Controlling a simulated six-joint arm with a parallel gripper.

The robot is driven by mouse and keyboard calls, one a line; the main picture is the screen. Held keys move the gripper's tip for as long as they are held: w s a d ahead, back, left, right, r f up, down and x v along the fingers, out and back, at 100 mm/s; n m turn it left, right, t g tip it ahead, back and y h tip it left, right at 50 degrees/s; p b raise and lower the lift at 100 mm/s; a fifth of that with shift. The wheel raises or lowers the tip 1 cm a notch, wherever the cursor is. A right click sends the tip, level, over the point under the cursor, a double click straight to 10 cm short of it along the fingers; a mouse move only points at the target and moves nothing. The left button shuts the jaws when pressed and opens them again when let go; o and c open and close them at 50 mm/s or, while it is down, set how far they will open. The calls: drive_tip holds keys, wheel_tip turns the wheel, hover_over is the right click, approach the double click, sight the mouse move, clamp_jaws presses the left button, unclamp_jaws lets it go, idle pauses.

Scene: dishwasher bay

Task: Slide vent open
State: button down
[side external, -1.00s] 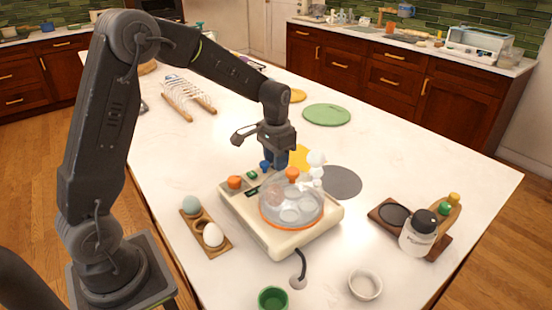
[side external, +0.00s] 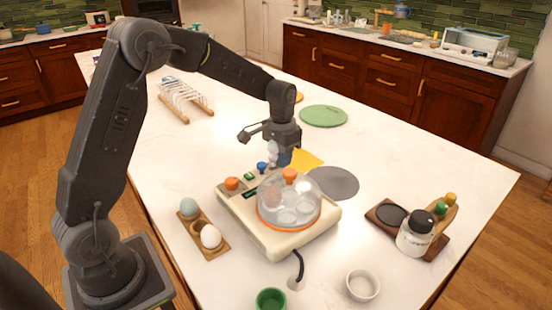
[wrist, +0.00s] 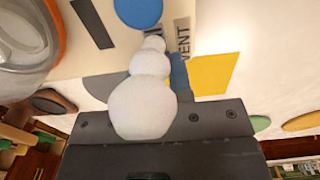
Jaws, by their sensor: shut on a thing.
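The cream egg cooker (side external: 273,238) stands on the white counter under a clear dome lid (side external: 288,196) with an orange knob. My gripper (side external: 283,157) is low at the cooker's back edge, shut on a blue vent slider (wrist: 179,72); its jaws are mostly hidden. The slider is beside a printed VENT label (wrist: 184,40). A stack of white puffs (wrist: 143,98) hides part of the slider and gripper. The puffs also show against my gripper in the side view (side external: 272,150). A round blue button (wrist: 138,12) is on the cooker near the label.
An egg holder (side external: 203,233) with two eggs is left of the cooker. A green cup (side external: 271,299), a white bowl (side external: 363,285) and a jar (side external: 415,236) on a wooden stand are in front and right. A grey disc (side external: 332,183) and yellow sheet (side external: 307,160) lie behind.

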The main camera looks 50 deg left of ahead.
drive_tip(key=shift+w, duration=0.15)
drive_tip(key=c, duration=1)
unclamp_jaws()
wheel_tip(320, 180, up, 14)
